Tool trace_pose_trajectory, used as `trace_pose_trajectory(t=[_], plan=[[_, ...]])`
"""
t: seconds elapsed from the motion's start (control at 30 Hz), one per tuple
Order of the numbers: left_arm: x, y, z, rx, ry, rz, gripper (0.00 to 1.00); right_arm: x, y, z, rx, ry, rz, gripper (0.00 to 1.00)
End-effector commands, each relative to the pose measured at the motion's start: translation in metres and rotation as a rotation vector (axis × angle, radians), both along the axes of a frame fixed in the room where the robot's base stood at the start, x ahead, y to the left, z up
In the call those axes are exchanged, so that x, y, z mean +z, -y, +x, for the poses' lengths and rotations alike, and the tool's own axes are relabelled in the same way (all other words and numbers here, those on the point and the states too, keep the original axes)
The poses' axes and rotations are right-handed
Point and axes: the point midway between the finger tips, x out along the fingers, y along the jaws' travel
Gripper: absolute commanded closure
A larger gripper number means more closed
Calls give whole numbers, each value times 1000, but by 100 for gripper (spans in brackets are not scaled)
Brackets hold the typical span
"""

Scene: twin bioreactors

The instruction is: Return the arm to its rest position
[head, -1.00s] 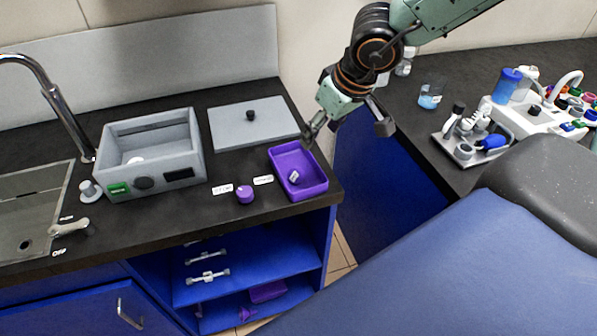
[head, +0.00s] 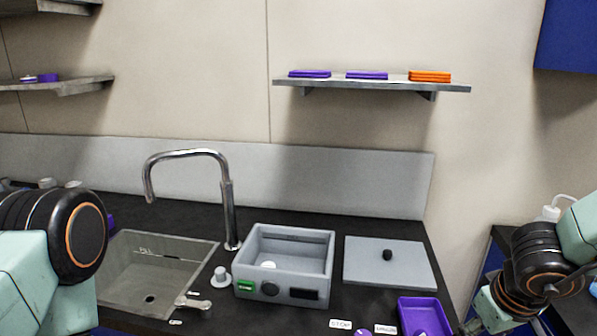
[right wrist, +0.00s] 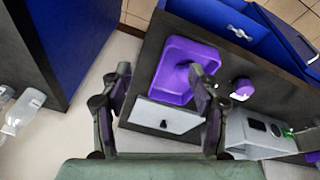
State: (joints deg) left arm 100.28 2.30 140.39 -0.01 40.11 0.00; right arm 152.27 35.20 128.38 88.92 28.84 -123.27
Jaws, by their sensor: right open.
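My right arm comes in at the lower right of the head view, over the counter's right end; its gripper is mostly cut off by the bottom edge. In the right wrist view my right gripper (right wrist: 160,75) is open, with nothing seen between its two dark fingers. The purple tray (right wrist: 172,88) lies beyond the fingers on the counter, and the right finger covers part of it. The tray (head: 424,318) also shows at the bottom of the head view. Part of my left arm shows at the left of the head view; its gripper is out of view.
A grey bath (head: 284,268) stands beside the sink (head: 155,275) with its tall faucet (head: 228,205). A grey lid (head: 390,262) lies right of the bath. A wall shelf (head: 370,84) holds purple and orange items. Bottles (right wrist: 20,110) stand at the left in the wrist view.

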Motion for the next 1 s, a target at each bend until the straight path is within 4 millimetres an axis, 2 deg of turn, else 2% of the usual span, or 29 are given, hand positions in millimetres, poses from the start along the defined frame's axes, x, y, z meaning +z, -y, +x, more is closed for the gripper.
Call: trace_pose_trajectory(t=[0.03,0.1,0.27,0.47,0.67,0.8,1.0], plan=[[-7,0,0,0,0,0,44,-24,3,-11,-12,-33,-43,39],[-11,0,0,0,0,0,44,-47,7,-21,-39,-53,-87,39],[-21,0,0,0,0,0,44,-95,9,-45,-75,-76,-165,39],[-34,0,0,0,0,0,44,-153,-3,-78,-88,-84,-192,39],[-46,0,0,0,0,0,44,-209,-31,-124,-88,-109,-133,39],[-54,0,0,0,0,0,44,-244,-59,-165,-98,-158,-47,39],[-62,0,0,0,0,0,44,-272,-93,-217,-129,-244,71,39]])
